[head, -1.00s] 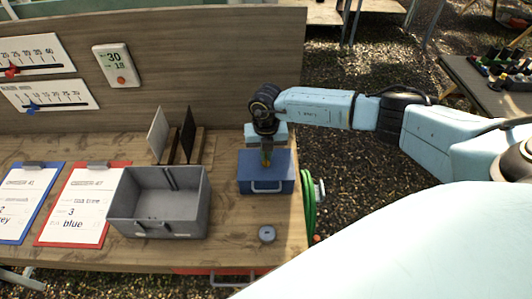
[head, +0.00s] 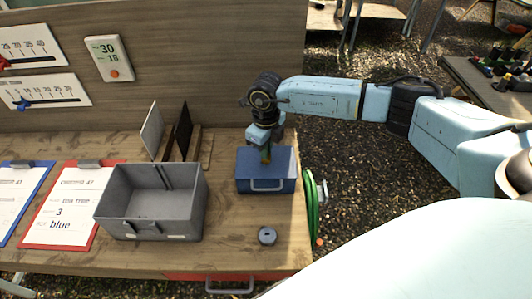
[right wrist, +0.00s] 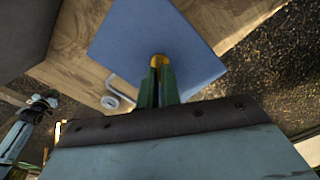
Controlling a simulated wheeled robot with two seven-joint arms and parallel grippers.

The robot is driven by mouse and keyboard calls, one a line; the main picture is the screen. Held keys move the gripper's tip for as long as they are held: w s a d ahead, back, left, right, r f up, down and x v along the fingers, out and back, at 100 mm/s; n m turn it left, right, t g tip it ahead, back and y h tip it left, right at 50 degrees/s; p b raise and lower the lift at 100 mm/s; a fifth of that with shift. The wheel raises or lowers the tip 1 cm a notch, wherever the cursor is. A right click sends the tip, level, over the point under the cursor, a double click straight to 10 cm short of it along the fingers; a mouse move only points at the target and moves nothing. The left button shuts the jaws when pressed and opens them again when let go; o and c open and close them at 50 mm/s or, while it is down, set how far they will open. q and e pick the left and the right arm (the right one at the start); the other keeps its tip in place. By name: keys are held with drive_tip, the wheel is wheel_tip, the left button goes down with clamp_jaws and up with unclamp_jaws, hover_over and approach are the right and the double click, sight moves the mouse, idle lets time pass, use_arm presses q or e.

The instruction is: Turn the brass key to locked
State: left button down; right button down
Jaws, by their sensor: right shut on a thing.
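The brass key (right wrist: 158,60) stands on top of the blue box (head: 266,182), near the middle of its lid. The box also shows in the right wrist view (right wrist: 190,40). My right gripper (head: 266,157) points down over the box. Its green fingers (right wrist: 158,84) are shut on the key's head. The key's lower part and its slot are hidden by the fingers, so I cannot tell how the key is turned.
A grey open bin (head: 150,207) stands left of the blue box. A small grey disc (head: 267,236) lies in front of the box. Clipboards (head: 70,205) lie at the left. A green hose (head: 312,205) hangs at the table's right edge.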

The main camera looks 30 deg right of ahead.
drive_tip(key=n+b, duration=0.3)
drive_tip(key=n, duration=0.2)
drive_tip(key=shift+r+n+b, duration=0.1)
drive_tip(key=shift+n+b, duration=0.55)
drive_tip(key=shift+n, duration=0.25)
drive_tip(key=c, duration=1.6)
unclamp_jaws()
wheel_tip(320, 180, up, 13)
drive_tip(key=shift+r+b, duration=0.2)
drive_tip(key=shift+b, duration=0.25)
